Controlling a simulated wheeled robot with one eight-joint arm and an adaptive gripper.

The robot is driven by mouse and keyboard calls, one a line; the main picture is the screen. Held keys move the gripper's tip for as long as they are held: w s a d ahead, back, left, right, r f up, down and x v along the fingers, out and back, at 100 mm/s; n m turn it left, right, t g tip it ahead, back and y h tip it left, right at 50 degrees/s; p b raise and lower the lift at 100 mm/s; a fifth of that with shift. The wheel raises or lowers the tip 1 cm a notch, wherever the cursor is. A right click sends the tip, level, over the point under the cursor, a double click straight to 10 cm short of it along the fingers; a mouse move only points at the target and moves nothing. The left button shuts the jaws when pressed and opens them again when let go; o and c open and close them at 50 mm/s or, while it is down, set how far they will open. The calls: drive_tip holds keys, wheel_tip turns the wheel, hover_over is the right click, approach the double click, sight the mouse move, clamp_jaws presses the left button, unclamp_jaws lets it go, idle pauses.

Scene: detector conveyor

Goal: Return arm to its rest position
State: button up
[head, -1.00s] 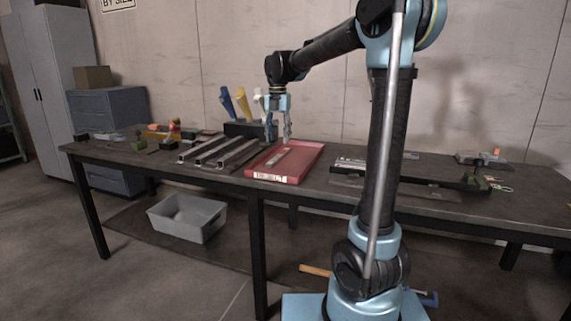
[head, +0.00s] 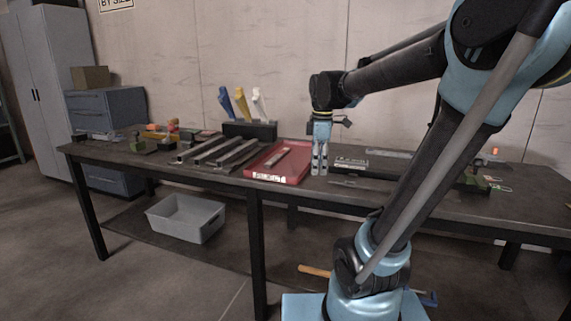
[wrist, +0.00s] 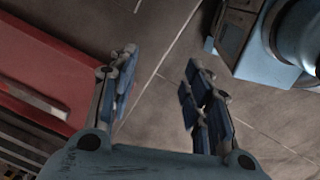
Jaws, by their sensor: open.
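My gripper (head: 320,160) points down in the head view, at the right edge of the red tray (head: 297,174). In the wrist view the two fingers of my gripper (wrist: 155,95) stand well apart with nothing between them, and bare floor shows beyond. The red tray also shows at the left of the wrist view (wrist: 40,60). A flat greyish bar (head: 279,160) lies in the tray in the head view.
Metal rails (head: 222,152) lie left of the tray. A dark holder (head: 249,130) with blue, yellow and white-handled tools stands behind. A grey bin (head: 186,218) sits on the low shelf under the table (head: 330,196). Flat parts (head: 352,163) lie right of my gripper.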

drive_tip(key=s+d+f+m, duration=0.4)
drive_tip(key=s+f+m, duration=0.4)
drive_tip(key=s+d+f+m+t, duration=0.1)
drive_tip(key=s+d+f+m, duration=0.3)
drive_tip(key=s+f+m, duration=0.4)
drive_tip(key=shift+s+f+m, duration=0.15)
drive_tip(key=shift+s+m, duration=0.25)
drive_tip(key=shift+m, duration=0.2)
